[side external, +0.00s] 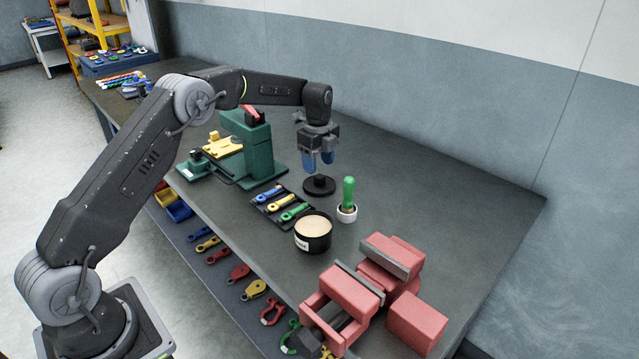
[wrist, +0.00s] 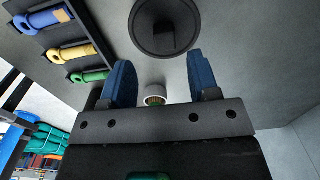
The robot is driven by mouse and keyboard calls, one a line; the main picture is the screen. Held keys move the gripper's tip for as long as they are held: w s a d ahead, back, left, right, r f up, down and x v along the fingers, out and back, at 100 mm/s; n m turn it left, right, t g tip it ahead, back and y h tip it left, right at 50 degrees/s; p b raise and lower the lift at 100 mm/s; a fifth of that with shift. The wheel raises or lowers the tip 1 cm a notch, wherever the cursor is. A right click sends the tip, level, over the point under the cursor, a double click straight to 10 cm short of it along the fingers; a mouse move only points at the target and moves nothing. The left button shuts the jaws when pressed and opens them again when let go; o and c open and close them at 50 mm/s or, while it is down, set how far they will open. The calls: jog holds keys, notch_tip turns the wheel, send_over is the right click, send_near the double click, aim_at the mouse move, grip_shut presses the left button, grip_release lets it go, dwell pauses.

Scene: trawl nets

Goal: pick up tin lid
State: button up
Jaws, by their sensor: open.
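The tin lid (side external: 319,188) is a dark round disc with a raised knob on top, lying flat on the bench. It also shows at the top of the wrist view (wrist: 146,40), ahead of the fingertips. My gripper (side external: 318,161) points down just above the lid, with its blue fingers apart and nothing between them. In the wrist view my gripper (wrist: 161,65) is open, and the lid lies beyond the fingertips. The open black tin (side external: 313,246) has a pale label and cream-coloured contents, and stands nearer the front edge.
A green-handled tool (side external: 348,190) stands in a white cup (side external: 347,214) right of the lid. A green machine (side external: 258,150) stands behind that, and a red vise (side external: 352,295) at the front right. Bench behind the lid is clear.

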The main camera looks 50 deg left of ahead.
aim_at(318, 175)
jog(key=f, duration=0.3)
jog(key=a+f, duration=0.1)
jog(key=f, duration=0.1)
jog(key=shift+w, duration=0.3)
jog(key=shift+d+r, duration=0.1)
jog(key=c, duration=1)
